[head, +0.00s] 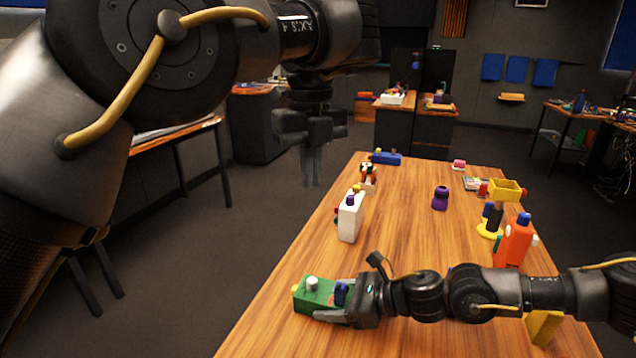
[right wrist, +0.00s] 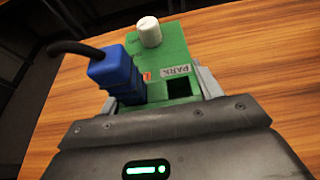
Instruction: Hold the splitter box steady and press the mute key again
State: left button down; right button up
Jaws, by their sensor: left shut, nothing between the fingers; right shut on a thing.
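A green box (head: 318,298) lies at the near left edge of the wooden table. It carries a white knob (right wrist: 149,31), a blue plug (right wrist: 118,75) with a black cable, a dark square socket and a label reading PARK. A small yellow part shows at its left end in the head view. My right gripper (head: 331,301) is shut on this green box, fingers on either side. My left gripper (head: 311,170) is shut and empty, hanging fingers down in the air beyond the table's left edge, well apart from the box. No key marked mute can be read.
A white box (head: 349,218) with a yellow top part stands near the left edge. An orange box (head: 513,243), a yellow bin on a stand (head: 506,189) and a purple object (head: 440,199) stand farther right. The middle of the table (head: 400,235) is clear.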

aim_at(274, 295)
pick_arm(q)
jog(key=shift+s+d, duration=0.1)
jog(key=shift+d, duration=0.1)
